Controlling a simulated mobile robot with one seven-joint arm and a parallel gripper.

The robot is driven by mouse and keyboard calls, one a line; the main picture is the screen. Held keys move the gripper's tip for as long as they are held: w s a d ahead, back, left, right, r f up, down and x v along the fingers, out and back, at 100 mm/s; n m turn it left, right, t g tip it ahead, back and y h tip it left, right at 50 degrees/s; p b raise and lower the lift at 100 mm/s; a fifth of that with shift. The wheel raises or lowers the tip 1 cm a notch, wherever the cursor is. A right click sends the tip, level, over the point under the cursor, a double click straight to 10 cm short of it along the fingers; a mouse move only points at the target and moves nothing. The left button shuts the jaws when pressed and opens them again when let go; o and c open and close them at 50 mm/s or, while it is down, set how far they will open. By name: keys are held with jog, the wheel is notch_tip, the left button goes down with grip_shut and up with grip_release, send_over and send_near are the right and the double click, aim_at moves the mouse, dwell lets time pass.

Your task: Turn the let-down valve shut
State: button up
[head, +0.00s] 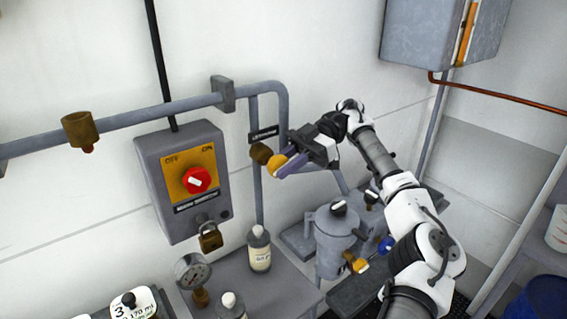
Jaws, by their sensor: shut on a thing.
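The let-down valve is a brass fitting (260,153) on the grey pipe, below a small dark label whose text is too small to read surely. Its yellow-orange handle (276,164) sticks out to the right of the brass body. My gripper (283,168) reaches in from the right, its purple fingers shut on the handle. The fingers hide part of the handle, so how far it is turned is hard to tell.
A grey switch box (150,160) with a red knob and a brass padlock (210,238) hangs left of the valve. Below stand a white bottle (259,250), a gauge (193,271) and a grey lidded pot (332,240). A grey cabinet (430,40) hangs upper right.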

jog(key=shift+f+g+y, duration=0.2)
jog(key=shift+g+y, duration=0.7)
jog(key=shift+y, duration=0.4)
jog(key=o, duration=1)
